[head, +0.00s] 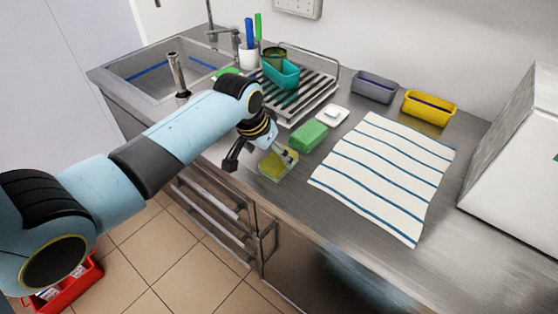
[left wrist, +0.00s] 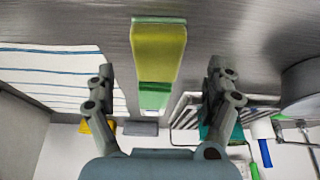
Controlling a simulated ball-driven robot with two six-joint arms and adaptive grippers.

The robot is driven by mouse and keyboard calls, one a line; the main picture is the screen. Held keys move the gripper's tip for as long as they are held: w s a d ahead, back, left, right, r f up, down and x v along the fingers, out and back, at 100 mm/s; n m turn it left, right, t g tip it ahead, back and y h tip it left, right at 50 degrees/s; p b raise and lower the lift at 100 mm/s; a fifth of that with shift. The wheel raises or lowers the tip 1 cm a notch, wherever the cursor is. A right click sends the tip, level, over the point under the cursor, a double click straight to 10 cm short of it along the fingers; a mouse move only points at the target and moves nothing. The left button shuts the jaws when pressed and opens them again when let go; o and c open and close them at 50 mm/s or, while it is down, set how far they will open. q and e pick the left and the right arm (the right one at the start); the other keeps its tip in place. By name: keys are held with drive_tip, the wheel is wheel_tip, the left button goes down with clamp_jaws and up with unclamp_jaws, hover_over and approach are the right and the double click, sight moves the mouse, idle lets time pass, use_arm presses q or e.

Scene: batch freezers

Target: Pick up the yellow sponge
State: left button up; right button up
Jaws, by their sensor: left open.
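The yellow sponge (head: 276,169) lies on the steel counter near its front edge. It also shows in the left wrist view (left wrist: 158,52), at the top centre. My left gripper (head: 260,161) is open and empty, and its fingers show in the left wrist view (left wrist: 161,78). In the head view it is at the yellow sponge, with one finger to the left and the other partly over its right side. In the wrist view the sponge lines up with the gap between the fingers; contact is unclear. My right gripper is not in view.
A green sponge (head: 308,136) lies just behind the yellow one, near a white dish with soap (head: 332,116). A striped towel (head: 385,171) lies to the right. A drying rack (head: 318,92) stands behind, with a sink (head: 150,80) at left and grey (head: 374,88) and yellow (head: 428,110) bins at back.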

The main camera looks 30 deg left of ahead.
sight(276, 160)
use_arm(q)
drive_tip(key=shift+p+x, duration=0.3)
drive_tip(key=shift+x, duration=1.65)
drive_tip(key=shift+d, duration=0.1)
drive_tip(key=c, duration=1.1)
drive_tip(key=shift+o, duration=0.2)
